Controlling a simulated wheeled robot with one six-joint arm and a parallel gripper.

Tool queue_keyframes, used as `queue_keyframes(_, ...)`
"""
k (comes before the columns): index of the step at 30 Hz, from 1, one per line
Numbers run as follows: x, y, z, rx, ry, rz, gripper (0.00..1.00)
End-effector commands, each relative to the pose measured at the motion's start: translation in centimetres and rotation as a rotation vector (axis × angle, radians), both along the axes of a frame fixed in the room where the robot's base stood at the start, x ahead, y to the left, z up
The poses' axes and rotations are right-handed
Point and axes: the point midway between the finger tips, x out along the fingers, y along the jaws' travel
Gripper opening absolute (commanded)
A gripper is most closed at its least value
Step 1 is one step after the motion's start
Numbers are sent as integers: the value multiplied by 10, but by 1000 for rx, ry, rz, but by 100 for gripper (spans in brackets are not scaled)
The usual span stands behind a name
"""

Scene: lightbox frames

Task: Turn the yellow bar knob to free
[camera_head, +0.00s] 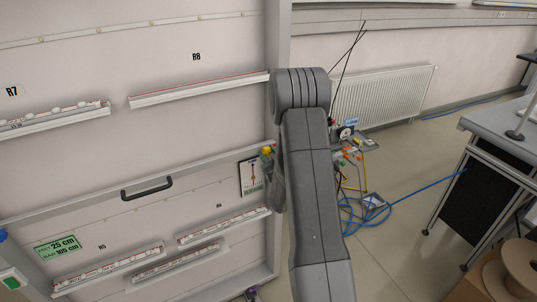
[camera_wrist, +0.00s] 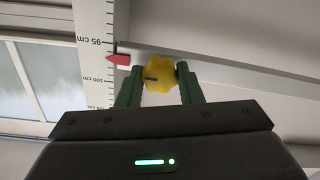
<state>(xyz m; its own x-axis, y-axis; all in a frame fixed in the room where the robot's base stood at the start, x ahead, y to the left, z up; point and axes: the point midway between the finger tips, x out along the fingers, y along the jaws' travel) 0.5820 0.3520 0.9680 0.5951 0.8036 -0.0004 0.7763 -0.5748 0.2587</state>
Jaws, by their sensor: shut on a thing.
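The yellow bar knob (camera_wrist: 160,73), lobed like a star with a short dark mark on its face, is between the two green fingers of my gripper (camera_wrist: 159,79) in the wrist view. The fingers are shut on it from left and right. A red pointer (camera_wrist: 121,60) sticks out left of the knob against a white scale (camera_wrist: 93,35), between the 95 cm and 100 cm labels. In the head view the knob (camera_head: 266,150) is a small yellow spot by the panel's right side; my arm hides most of the gripper.
A large white panel (camera_head: 150,60) with ledges and a black handle (camera_head: 146,188) fills the left. A green sign (camera_head: 57,247) with cm values is low on it. A radiator (camera_head: 385,97), a cart with blue cable (camera_head: 420,190) and a table (camera_head: 500,125) are at right.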

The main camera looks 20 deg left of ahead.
Motion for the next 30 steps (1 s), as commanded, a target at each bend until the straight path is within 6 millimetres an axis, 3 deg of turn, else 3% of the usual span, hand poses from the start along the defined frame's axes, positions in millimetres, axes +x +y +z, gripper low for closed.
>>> queue_keyframes(11,0,0,-4,-37,-56,0,10)
queue_keyframes(30,0,1,-7,-285,-397,-1,10)
